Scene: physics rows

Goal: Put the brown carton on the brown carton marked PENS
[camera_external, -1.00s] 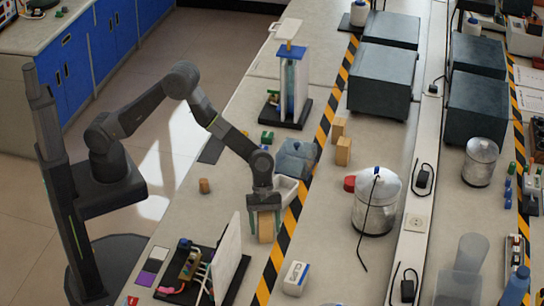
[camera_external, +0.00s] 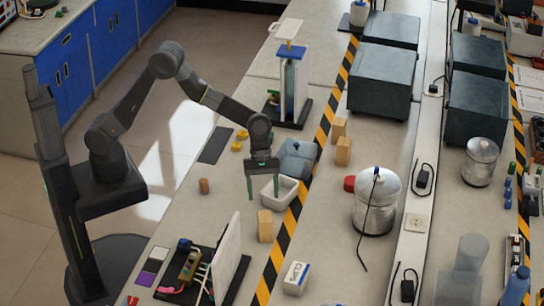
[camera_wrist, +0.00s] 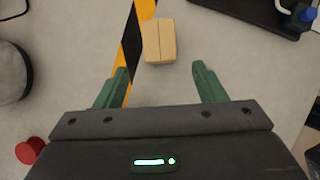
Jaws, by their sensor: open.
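A brown carton (camera_external: 265,226) stands upright on the bench beside the striped tape. It also shows in the wrist view (camera_wrist: 158,41), beyond the fingertips. I cannot read a PENS mark on it. My gripper (camera_external: 263,196) is open and empty above this carton, with fingers pointing down. In the wrist view my gripper's two green fingers (camera_wrist: 160,68) are wide apart with nothing between them. Two more brown cartons, one (camera_external: 339,127) behind the other (camera_external: 343,151), stand across the tape. No lettering is readable on either.
A white tray (camera_external: 270,197) lies just behind my gripper, near a grey-blue lidded item (camera_external: 297,158). A white-and-blue box (camera_external: 296,278), a metal pot (camera_external: 376,205) and a panel on a dark board (camera_external: 227,262) stand around. Bare bench lies left of the carton.

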